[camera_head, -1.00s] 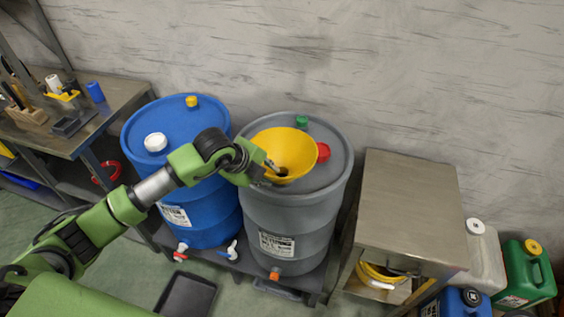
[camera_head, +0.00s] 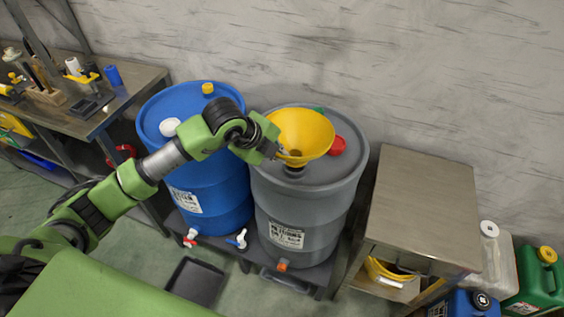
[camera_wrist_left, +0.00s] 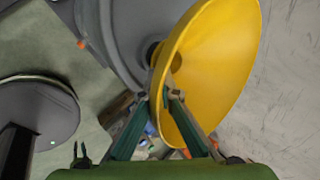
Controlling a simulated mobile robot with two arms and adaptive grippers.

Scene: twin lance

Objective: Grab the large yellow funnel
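The large yellow funnel (camera_head: 309,130) is above the top of the grey drum (camera_head: 325,176), tilted, with its wide mouth facing up and toward me. It also shows large in the left wrist view (camera_wrist_left: 216,62). My left gripper (camera_head: 279,152) is at the funnel's near left rim. In the left wrist view its two fingertips (camera_wrist_left: 158,97) straddle the funnel wall, one outside and one inside, shut on it. A dark opening (camera_head: 293,172) in the drum top shows just below the funnel. My right gripper is not in view.
A blue drum (camera_head: 222,185) stands left of the grey one, under my left arm. A red cap (camera_head: 337,146) sits behind the funnel. A metal cabinet (camera_head: 425,195) is at right, with jerrycans beside it. A workbench (camera_head: 120,95) is at left; the wall is behind.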

